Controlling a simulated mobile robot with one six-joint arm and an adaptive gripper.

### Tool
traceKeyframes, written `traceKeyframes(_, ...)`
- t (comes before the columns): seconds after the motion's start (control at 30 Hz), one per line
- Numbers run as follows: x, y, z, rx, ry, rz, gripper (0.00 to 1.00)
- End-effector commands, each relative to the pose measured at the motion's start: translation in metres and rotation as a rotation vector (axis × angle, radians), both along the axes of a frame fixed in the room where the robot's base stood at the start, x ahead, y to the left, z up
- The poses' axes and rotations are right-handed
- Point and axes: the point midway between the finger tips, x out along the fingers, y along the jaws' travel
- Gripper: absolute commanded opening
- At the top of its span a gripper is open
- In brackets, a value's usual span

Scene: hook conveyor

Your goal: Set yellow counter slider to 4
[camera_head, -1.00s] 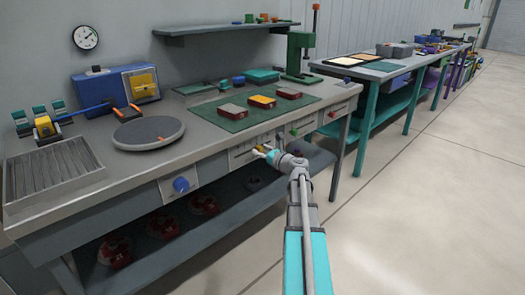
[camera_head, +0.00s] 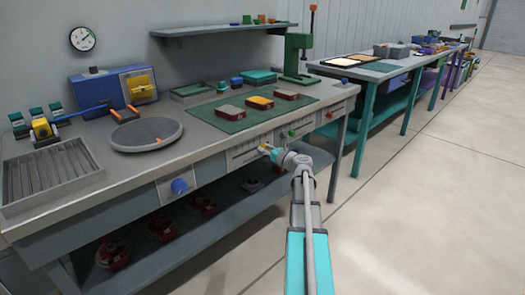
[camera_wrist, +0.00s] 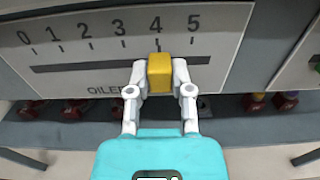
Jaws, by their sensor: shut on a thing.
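The yellow slider (camera_wrist: 159,72) sits in the dark horizontal slot of the counter's front panel (camera_wrist: 75,90), which is marked OILER. The scale above the slot runs from 0 to 5. In the wrist view the slider stands below the 4, about in line with its tick, left of the 5. My gripper (camera_wrist: 160,76) is shut on the slider, one white finger on each side of it. In the head view my gripper (camera_head: 268,149) reaches the panel on the bench front, and the slider there is small and partly hidden.
A blue knob (camera_head: 179,187) is left of the panel on the bench front. A green control (camera_head: 293,132) and a red one (camera_head: 329,115) are to its right. A lower shelf (camera_head: 200,235) with red items runs beneath. The floor (camera_head: 420,220) on the right is clear.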

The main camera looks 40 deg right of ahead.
Motion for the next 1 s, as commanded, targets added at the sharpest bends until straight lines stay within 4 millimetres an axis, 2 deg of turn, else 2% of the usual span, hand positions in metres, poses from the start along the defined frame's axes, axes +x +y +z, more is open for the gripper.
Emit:
traceKeyframes(0.17, 0.000, 0.001, 0.000, 0.001, -0.001, 0.001, 0.00)
traceKeyframes(0.2, 0.000, 0.001, 0.000, 0.001, -0.001, 0.001, 0.34)
traceKeyframes(0.37, 0.000, 0.001, 0.000, 0.001, -0.001, 0.001, 0.63)
traceKeyframes(0.77, -0.001, 0.001, 0.000, 0.000, 0.000, 0.000, 0.63)
traceKeyframes(1.0, -0.014, 0.001, 0.000, 0.000, 0.000, 0.001, 0.63)
